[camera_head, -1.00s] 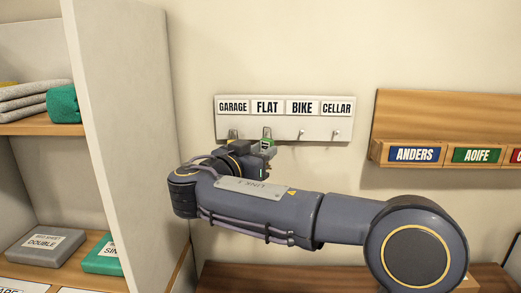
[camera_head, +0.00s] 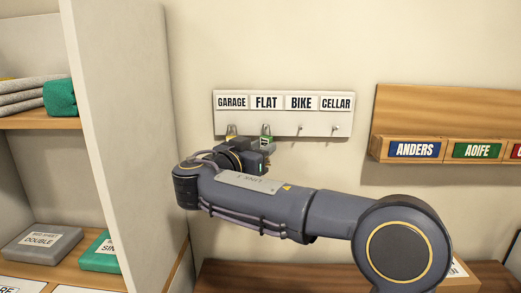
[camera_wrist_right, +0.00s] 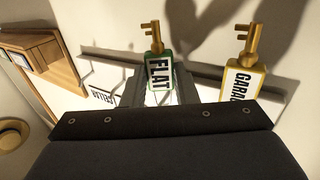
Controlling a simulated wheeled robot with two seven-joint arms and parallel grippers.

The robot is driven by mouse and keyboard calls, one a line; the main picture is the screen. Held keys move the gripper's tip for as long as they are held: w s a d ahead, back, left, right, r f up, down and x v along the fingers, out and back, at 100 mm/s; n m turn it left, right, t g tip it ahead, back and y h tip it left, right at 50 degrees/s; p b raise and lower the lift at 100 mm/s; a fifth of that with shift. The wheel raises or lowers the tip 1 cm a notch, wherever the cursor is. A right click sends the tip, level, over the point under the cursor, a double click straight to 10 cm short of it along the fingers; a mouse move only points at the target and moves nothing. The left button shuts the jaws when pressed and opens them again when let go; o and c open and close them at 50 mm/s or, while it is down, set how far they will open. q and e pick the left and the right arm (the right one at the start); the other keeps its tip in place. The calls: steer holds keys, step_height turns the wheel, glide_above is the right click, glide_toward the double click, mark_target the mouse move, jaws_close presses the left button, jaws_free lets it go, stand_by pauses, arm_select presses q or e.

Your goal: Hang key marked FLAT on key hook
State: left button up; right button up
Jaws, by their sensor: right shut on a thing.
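The FLAT key is a brass key on a green tag with a white FLAT label (camera_wrist_right: 159,72). My right gripper (camera_head: 264,148) is shut on this tag, with a finger on each side of it in the wrist view. In the head view the tag (camera_head: 266,140) is just below the FLAT label on the white key rack (camera_head: 284,123). A loop shows above the tag at the FLAT hook. I cannot tell whether it is around the hook or in front of it. My left gripper is not in view.
A yellow GARAGE key tag (camera_wrist_right: 242,80) is at the GARAGE hook, close beside the gripper. The BIKE hook (camera_head: 300,129) and CELLAR hook (camera_head: 336,129) are bare. A wooden name rack (camera_head: 440,125) is to the right, a shelf unit (camera_head: 128,130) to the left.

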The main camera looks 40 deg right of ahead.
stand_by(0.3)
steer(key=o, duration=1)
steer(key=b+v, duration=0.1)
steer(key=v, duration=0.7)
steer(key=s+d+f+n+g+y+p, duration=0.3)
steer(key=s+f+n+y+p, duration=0.3)
steer(key=s+f+n+y, duration=0.55)
steer(key=shift+s+a+f+n+t+y+p, duration=0.1)
steer(key=shift+s+a+f+t+y+p, duration=0.45)
steer(key=shift+s+a+f+y, duration=1.4)
steer(key=shift+s+a+f+n+t+y+p, duration=0.2)
steer(key=shift+s+a+f+y+p, duration=0.9)
steer(key=shift+a, duration=1.65)
steer(key=shift+s+a+f+n+t+y+p, duration=0.1)
steer(key=shift+s+a+f+t+y+p, duration=0.55)
steer(key=shift+s+a+y, duration=1.35)
